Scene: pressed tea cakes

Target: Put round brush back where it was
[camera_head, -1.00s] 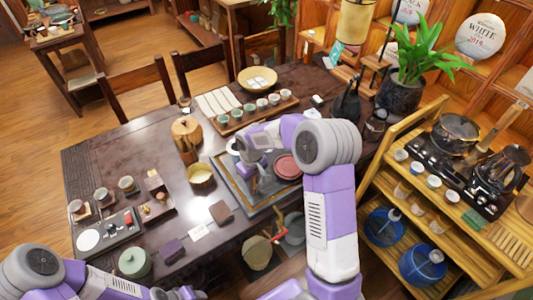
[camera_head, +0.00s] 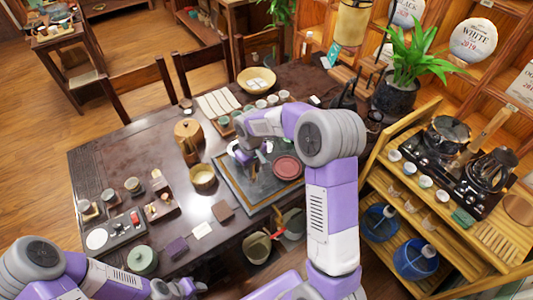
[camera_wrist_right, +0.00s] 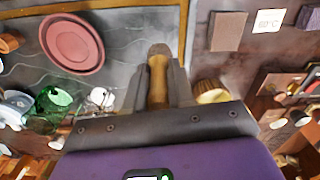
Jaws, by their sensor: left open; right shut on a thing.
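The round brush (camera_wrist_right: 158,82) has a tan handle and a darker brown end. It sits between the dark fingers of my right gripper (camera_wrist_right: 159,75), which is shut on it. In the head view my right gripper (camera_head: 250,165) is over the left part of the grey tea tray (camera_head: 262,196), left of a red round plate (camera_head: 286,168). The brush is too small to make out there. I cannot tell whether it touches the tray. My left gripper (camera_head: 182,290) is open and empty at the bottom edge, in front of the table.
A gold bowl (camera_head: 203,178) and a wooden canister (camera_head: 188,131) stand left of the tray. A green glass cup (camera_wrist_right: 55,103) and small white pieces stand near my right gripper. Small boxes lie along the table's front. Bare tabletop (camera_head: 115,155) shows at left.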

